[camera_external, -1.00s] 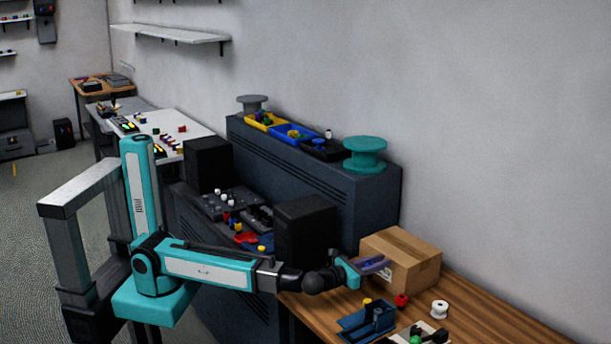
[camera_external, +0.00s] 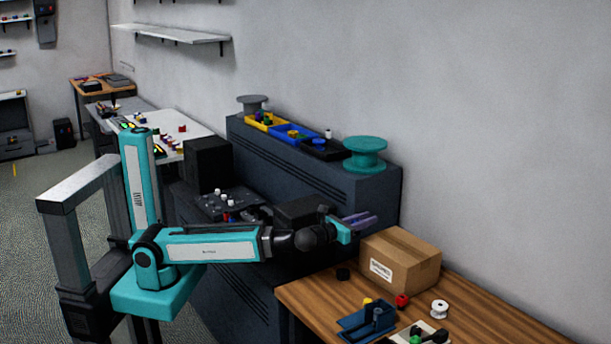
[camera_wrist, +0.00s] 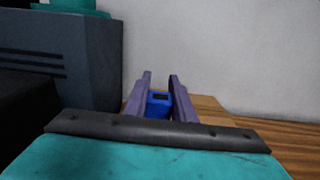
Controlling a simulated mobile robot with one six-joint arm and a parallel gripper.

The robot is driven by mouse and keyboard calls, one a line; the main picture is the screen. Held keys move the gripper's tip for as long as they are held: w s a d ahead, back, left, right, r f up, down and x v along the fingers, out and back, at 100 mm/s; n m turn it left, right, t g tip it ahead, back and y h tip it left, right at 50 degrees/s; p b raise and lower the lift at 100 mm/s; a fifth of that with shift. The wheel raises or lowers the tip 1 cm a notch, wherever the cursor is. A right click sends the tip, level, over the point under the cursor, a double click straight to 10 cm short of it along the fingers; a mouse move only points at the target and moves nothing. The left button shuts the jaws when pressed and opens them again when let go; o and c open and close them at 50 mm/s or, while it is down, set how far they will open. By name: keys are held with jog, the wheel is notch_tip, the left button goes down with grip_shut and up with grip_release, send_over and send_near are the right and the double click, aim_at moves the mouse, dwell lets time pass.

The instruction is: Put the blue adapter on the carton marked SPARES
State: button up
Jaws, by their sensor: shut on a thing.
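My gripper (camera_external: 360,220) is raised in front of the dark cabinet, to the upper left of the carton. In the wrist view its purple fingers (camera_wrist: 160,88) are shut on the blue adapter (camera_wrist: 158,104), which sits between them. The adapter is too small to make out in the external view. The cardboard carton (camera_external: 408,268) stands on the wooden table, with a white label on its front face that seems to read SPARES. Its top is closed and bare. In the wrist view part of the carton (camera_wrist: 208,103) shows beyond the fingers.
The dark cabinet (camera_external: 375,205) behind carries bins and a teal spool (camera_external: 365,153). The wall is close behind the carton.

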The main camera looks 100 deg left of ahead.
jog(key=p, duration=0.2)
send_over(408, 242)
jog(key=shift+f, duration=0.8)
dwell(0.4)
jog(key=shift+f, duration=1.75)
jog(key=shift+f, duration=0.15)
jog(key=o, duration=1.1)
jog(key=shift+c, duration=0.2)
